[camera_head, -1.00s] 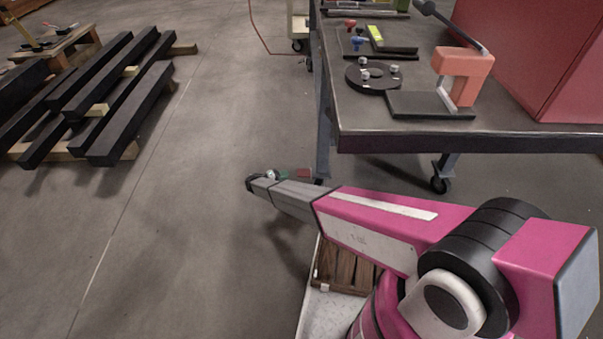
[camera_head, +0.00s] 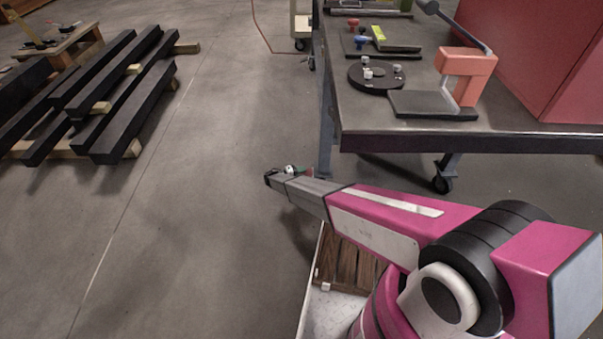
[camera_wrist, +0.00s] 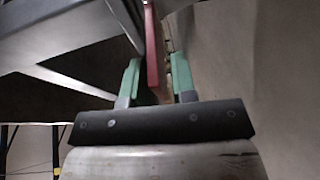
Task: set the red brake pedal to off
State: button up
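A red bar (camera_wrist: 152,50), which looks like the brake pedal, runs upright between the two green fingers of my gripper (camera_wrist: 157,84) in the wrist view. The fingers are apart, with gaps between them and the bar. In the head view, my gripper (camera_head: 291,170) is low, beside the foot of the table's near leg. Only a small dim reddish patch shows by the fingers there; most of the pedal is hidden. I cannot tell the pedal's setting.
The dark table (camera_head: 450,135) stands close on the right, with its leg (camera_head: 326,130) and a caster (camera_head: 442,183) below. An orange C-shaped block (camera_head: 465,75) and a dark disc (camera_head: 377,78) are on top. Black beams (camera_head: 125,110) lie far left. The floor between is clear.

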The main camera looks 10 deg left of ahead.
grip_shut()
jog(key=shift+d+r+m+y, duration=0.15)
jog(key=shift+r+m+y, duration=0.15)
jog(key=shift+r+y, duration=0.3)
jog(key=shift+r+g+y, duration=0.15)
jog(key=shift+g+y, duration=0.35)
jog(key=shift+g, duration=0.1)
jog(key=shift+o, duration=1.5)
grip_release()
jog(key=v, duration=1)
jog(key=shift+s+a+r, duration=0.15)
jog(key=shift+s+a, duration=0.05)
jog(key=shift+a, duration=0.05)
